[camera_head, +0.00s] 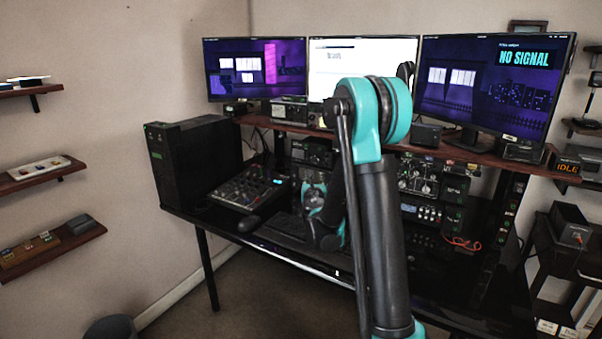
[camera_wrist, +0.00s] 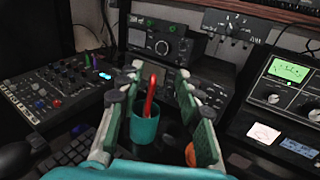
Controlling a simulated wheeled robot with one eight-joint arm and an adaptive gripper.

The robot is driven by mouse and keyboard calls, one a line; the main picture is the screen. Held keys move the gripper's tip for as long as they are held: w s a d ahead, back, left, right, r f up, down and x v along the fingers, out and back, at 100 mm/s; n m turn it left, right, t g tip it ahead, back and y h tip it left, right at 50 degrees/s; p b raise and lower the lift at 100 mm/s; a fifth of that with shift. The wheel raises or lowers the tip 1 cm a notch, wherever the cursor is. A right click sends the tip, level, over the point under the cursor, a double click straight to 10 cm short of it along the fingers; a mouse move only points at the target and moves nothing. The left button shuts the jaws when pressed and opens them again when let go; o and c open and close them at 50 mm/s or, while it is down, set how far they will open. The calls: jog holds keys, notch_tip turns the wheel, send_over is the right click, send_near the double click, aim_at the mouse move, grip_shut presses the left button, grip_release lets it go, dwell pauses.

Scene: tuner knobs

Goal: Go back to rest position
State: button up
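My gripper (camera_wrist: 158,92) is open in the wrist view, its two green-and-grey fingers spread wide with nothing gripped between them. A teal cup (camera_wrist: 144,130) with a red item (camera_wrist: 150,92) sticking out shows between the fingers; I cannot tell its exact distance. A black radio with knobs (camera_wrist: 165,43) stands beyond the fingertips. In the head view my arm reaches over the desk (camera_head: 290,262), and its upper links hide much of the gripper and the equipment behind.
A mixer (camera_head: 245,190) and a black computer tower (camera_head: 195,155) stand at the left of the desk. Three monitors (camera_head: 490,85) stand on the shelf above. A meter unit (camera_wrist: 285,100) is close on the right in the wrist view. A keyboard (camera_wrist: 72,152) lies at lower left.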

jog(key=s+d+f+m+g+h, duration=0.25)
jog(key=s+d+m, duration=0.35)
jog(key=s+m, duration=0.35)
jog(key=s+d+f+m+g+h, duration=0.1)
jog(key=s+d+m+g+h, duration=0.1)
jog(key=s+d+m+g, duration=0.5)
jog(key=s+a+f+m+g+y, duration=0.1)
jog(key=s+f+m, duration=0.3)
jog(key=s, duration=0.4)
jog(key=s+a+f+m+g+y, duration=0.1)
jog(key=s+a+f+m+y, duration=0.2)
jog(key=s+m, duration=0.4)
jog(key=s+a+f+m+g+y, duration=0.2)
jog(key=s+a+f+m, duration=0.2)
jog(key=s, duration=0.7)
jog(key=shift+s+a+f+m+y, duration=0.2)
jog(key=shift+f+m+y, duration=0.3)
jog(key=shift+m, duration=0.75)
jog(key=shift+w+f, duration=0.15)
